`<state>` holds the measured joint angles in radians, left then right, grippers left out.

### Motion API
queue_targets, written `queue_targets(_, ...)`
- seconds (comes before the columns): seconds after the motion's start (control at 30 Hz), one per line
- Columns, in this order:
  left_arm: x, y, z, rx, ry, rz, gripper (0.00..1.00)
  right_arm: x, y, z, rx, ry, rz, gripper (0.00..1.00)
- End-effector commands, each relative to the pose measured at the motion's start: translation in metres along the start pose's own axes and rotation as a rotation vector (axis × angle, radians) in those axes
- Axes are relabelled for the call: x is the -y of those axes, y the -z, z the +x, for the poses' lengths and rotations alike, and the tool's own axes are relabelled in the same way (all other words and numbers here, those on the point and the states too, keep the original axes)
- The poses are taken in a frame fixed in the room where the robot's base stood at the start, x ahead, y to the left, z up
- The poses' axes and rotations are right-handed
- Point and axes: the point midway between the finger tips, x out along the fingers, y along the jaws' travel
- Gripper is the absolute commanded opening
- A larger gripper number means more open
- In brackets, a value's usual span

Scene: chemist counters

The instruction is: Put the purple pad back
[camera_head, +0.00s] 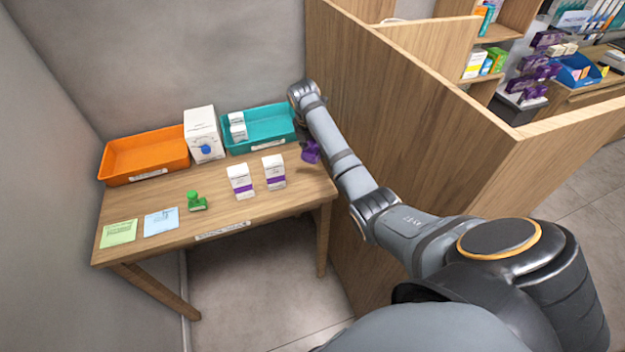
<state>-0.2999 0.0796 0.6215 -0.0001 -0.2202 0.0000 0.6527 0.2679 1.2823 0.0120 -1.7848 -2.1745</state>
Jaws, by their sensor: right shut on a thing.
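The purple pad (311,152) is at the right end of the wooden table, just below the end of my right arm. My right gripper (306,139) is mostly hidden behind its own wrist and is shut on the purple pad. The fingertips do not show clearly, and I cannot tell whether the pad touches the tabletop. My left gripper is not in view.
The table (160,195) holds an orange tray (145,158), a teal tray (262,136), a white box (203,135), two white-and-purple cartons (240,182), a green stamp (196,202) and green and blue papers (161,221). A wooden partition (390,120) stands close on the right.

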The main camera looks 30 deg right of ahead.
Motion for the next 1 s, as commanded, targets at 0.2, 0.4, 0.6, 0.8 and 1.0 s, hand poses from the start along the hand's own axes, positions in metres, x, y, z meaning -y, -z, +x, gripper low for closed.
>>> queue_targets(0.2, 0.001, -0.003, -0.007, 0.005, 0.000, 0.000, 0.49, 0.002, 0.010, 0.034, -0.004, 0.006, 0.001, 0.10)
queue_targets(0.4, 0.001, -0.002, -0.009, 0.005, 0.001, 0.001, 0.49, 0.002, 0.016, 0.059, -0.001, 0.002, 0.003, 0.10)
queue_targets(0.6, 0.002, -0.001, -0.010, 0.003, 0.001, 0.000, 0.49, 0.003, 0.022, 0.076, -0.003, 0.004, 0.002, 0.10)
queue_targets(0.8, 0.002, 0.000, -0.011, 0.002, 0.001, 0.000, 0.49, 0.003, 0.027, 0.097, -0.001, 0.002, 0.003, 0.10)
queue_targets(1.0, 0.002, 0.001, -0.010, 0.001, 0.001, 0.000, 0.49, 0.003, 0.027, 0.097, -0.001, 0.002, 0.003, 0.10)
